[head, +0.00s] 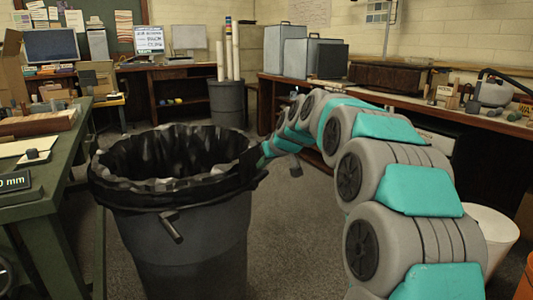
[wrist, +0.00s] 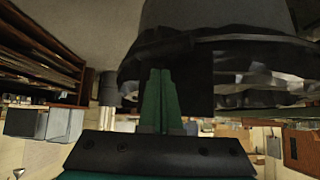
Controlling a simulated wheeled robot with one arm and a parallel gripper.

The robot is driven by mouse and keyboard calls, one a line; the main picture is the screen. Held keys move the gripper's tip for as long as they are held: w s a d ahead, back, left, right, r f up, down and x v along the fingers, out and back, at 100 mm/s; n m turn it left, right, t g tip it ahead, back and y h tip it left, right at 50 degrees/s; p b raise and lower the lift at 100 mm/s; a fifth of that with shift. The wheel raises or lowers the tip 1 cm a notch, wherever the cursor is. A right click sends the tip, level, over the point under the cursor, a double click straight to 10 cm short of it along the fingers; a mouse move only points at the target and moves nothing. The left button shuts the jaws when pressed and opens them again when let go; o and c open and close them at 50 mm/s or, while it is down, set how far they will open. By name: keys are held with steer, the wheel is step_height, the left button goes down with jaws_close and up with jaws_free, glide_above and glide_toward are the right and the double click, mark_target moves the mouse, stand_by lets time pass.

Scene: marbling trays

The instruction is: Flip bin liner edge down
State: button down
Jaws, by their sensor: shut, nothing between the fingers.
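A large grey bin (head: 195,258) stands on the floor in the middle of the head view. A black liner (head: 112,178) lines it and folds over much of the rim. At the right rim a dark piece of the liner edge sticks up beside my gripper (head: 259,163). In the wrist view, which is upside down, my gripper (wrist: 161,82) has its green fingers together and empty. They point at the bin's rim, close to a dark flap of the liner (wrist: 190,68). I cannot tell whether they touch it.
A green workbench (head: 60,180) stands close to the bin on the left. A second grey bin (head: 227,104) holding rolled tubes is behind. A long counter (head: 420,100) runs along the right. A white bucket (head: 488,230) stands at right. Floor is open between the bin and the counter.

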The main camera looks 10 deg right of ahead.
steer(key=shift+f, duration=0.8)
step_height(320, 180, down, 7)
steer(key=b, duration=0.3)
steer(key=shift+r+b, duration=0.2)
steer(key=shift+b, duration=0.1)
step_height(320, 180, up, 5)
steer(key=shift+f+p, duration=0.1)
steer(key=shift+p, duration=0.6)
glide_toward(261, 175)
steer(key=shift+s+d+r, duration=0.3)
steer(key=shift+s+d, duration=0.05)
steer(key=shift+s, duration=0.3)
